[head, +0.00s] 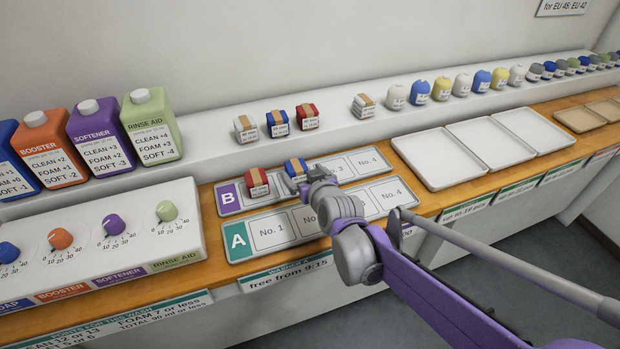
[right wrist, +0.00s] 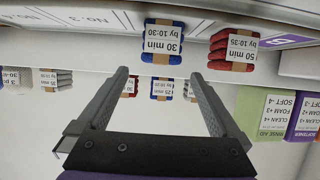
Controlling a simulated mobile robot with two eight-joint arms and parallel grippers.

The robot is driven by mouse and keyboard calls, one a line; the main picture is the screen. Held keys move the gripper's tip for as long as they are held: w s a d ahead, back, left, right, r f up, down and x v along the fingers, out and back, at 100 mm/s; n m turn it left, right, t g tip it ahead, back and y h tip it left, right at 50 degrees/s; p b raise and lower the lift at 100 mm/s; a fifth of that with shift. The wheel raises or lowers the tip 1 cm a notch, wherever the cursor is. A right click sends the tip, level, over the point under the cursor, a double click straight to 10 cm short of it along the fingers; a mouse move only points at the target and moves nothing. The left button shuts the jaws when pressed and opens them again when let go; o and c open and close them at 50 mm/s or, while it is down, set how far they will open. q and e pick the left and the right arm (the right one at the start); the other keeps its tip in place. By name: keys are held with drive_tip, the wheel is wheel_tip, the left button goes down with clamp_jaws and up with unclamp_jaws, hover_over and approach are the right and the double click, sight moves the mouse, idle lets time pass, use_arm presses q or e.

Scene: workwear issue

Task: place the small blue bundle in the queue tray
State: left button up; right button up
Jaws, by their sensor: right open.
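A blue bundle (head: 296,168) with a tan band sits on numbered tray B (head: 230,207), right of a red bundle (head: 257,183). In the right wrist view this blue bundle (right wrist: 163,40) has a label reading 30 min by 10:30. Another blue bundle (head: 277,124) stands on the back shelf, between a white and a red one; its label in the right wrist view (right wrist: 162,88) seems to read 25 min. My right gripper (head: 300,181) is open beside the blue bundle on tray B. The jaws (right wrist: 158,76) hold nothing. My left gripper is out of view.
Tray A (head: 238,242) lies in front of B with bare slots. Empty white trays (head: 437,160) lie to the right. Bottles (head: 151,125) and a knob panel (head: 100,225) stand left. My right arm covers parts of both numbered trays.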

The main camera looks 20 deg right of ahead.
drive_tip(key=s+f+g, duration=0.1)
drive_tip(key=s, duration=0.4)
drive_tip(key=s+f+g, duration=0.1)
drive_tip(key=s, duration=0.4)
drive_tip(key=s+a+f+g, duration=0.1)
drive_tip(key=s, duration=0.5)
drive_tip(key=shift+f+g+p, duration=0.2)
drive_tip(key=shift+g+p, duration=0.1)
drive_tip(key=shift+g, duration=0.1)
drive_tip(key=s+f+g, duration=0.2)
drive_tip(key=s+f, duration=0.1)
drive_tip(key=s, duration=0.4)
drive_tip(key=s+d+f+g, duration=0.1)
drive_tip(key=s+f, duration=0.3)
drive_tip(key=s, duration=0.4)
drive_tip(key=shift+s+f+g, duration=0.15)
drive_tip(key=shift+s+g, duration=0.1)
drive_tip(key=shift+g, duration=0.65)
